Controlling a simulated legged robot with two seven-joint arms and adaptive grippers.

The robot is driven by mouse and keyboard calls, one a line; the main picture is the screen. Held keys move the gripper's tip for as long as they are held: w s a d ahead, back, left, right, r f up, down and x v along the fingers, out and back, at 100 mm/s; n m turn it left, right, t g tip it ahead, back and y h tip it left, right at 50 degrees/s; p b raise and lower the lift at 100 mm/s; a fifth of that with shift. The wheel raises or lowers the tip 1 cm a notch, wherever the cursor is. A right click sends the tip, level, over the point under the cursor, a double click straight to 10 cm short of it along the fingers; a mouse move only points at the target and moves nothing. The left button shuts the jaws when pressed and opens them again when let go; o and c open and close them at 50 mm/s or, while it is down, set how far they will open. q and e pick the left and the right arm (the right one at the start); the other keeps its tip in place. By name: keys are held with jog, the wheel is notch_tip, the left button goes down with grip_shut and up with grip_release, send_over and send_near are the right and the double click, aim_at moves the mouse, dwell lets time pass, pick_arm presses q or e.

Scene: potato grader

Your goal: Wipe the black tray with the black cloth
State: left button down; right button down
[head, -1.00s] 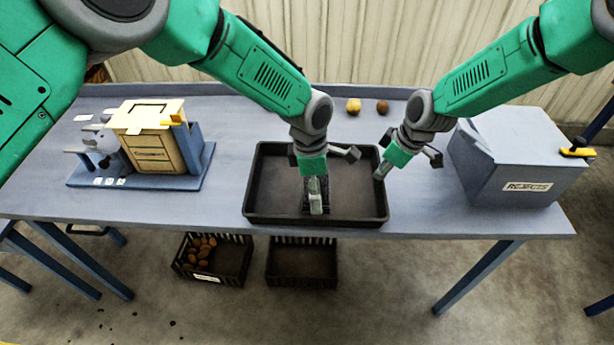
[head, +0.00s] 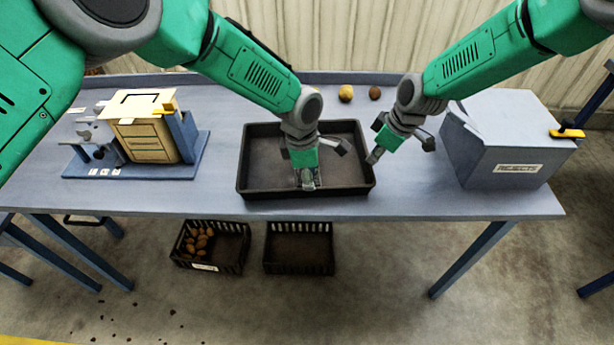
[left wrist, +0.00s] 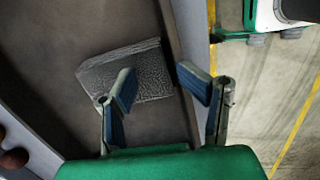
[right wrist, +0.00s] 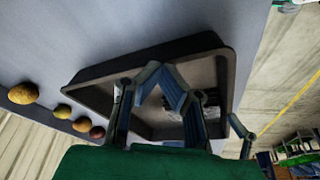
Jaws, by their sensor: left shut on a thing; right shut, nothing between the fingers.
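The black tray (head: 246,182) lies on the blue-grey table, its front wall near the table's front edge. My left gripper (head: 308,184) points down inside it, close to the front wall. In the left wrist view the dark, textured cloth (left wrist: 150,66) lies spread on the tray floor under the left fingers (left wrist: 160,84). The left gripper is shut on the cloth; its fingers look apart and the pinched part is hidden. My right gripper (head: 373,157) is shut and empty at the tray's right rim. Its fingertips meet in the right wrist view (right wrist: 162,70), in front of the tray (right wrist: 215,42).
A grey rejects box (head: 500,145) stands right of the tray. A yellowish box on a blue stand (head: 140,140) is at the left. Potatoes (head: 346,93) lie behind the tray. Two black crates (head: 298,268) sit on the floor below; the left one holds potatoes.

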pick_arm(q)
jog(key=shift+s+a+f, duration=0.1)
jog(key=shift+a+f, duration=0.35)
pick_arm(e)
jog(key=shift+d+f, duration=0.1)
jog(key=shift+f, duration=0.05)
pick_arm(q)
jog(key=a, duration=0.2)
jog(key=shift+a, duration=0.3)
pick_arm(e)
jog(key=shift+w, duration=0.2)
pick_arm(q)
jog(key=shift+a+r, duration=0.1)
jog(key=shift+a, duration=0.45)
pick_arm(e)
jog(key=shift+a, duration=0.35)
pick_arm(q)
jog(key=shift+d+r, duration=0.1)
jog(key=shift+d, duration=1.4)
pick_arm(e)
jog(key=shift+a, duration=0.2)
pick_arm(q)
jog(key=shift+d, duration=0.65)
pick_arm(e)
jog(key=shift+d, duration=0.3)
